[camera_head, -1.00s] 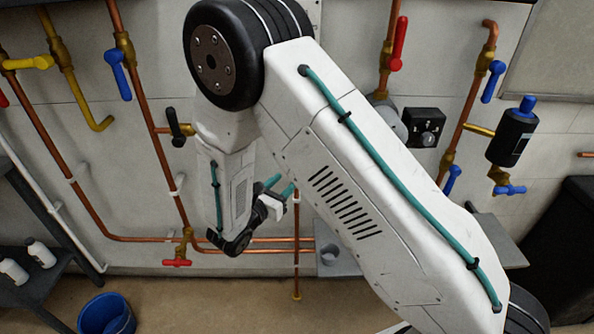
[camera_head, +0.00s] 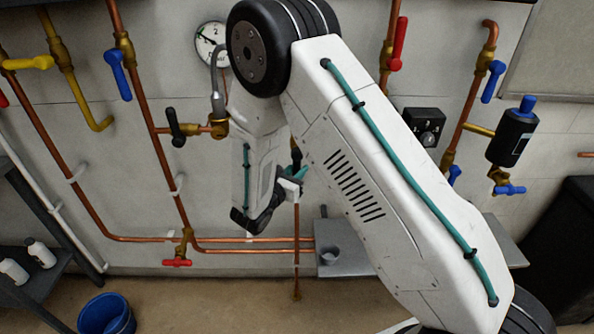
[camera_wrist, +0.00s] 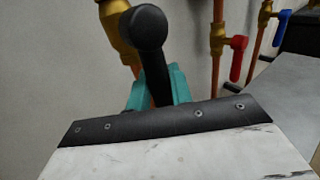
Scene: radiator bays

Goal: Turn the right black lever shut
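A black lever (camera_wrist: 149,30) with a rounded end fills the upper middle of the wrist view, on a brass valve body (camera_wrist: 118,28). In the head view a small dark part of it (camera_head: 296,156) shows just above my gripper (camera_head: 293,174). In the wrist view the teal fingers of my gripper (camera_wrist: 157,92) lie on both sides of the lever's lower part. I cannot tell whether they press on it. Another black lever (camera_head: 174,127) stands to the left, tilted slightly, on a brass fitting. My arm hides part of the wall between.
A red lever (camera_head: 399,43) and blue levers (camera_head: 493,80) are on pipes to the right. A gauge (camera_head: 211,44) hangs above the left black lever. A grey shelf with a cup (camera_head: 330,254) is below right of my gripper. A blue bucket (camera_head: 106,314) stands on the floor.

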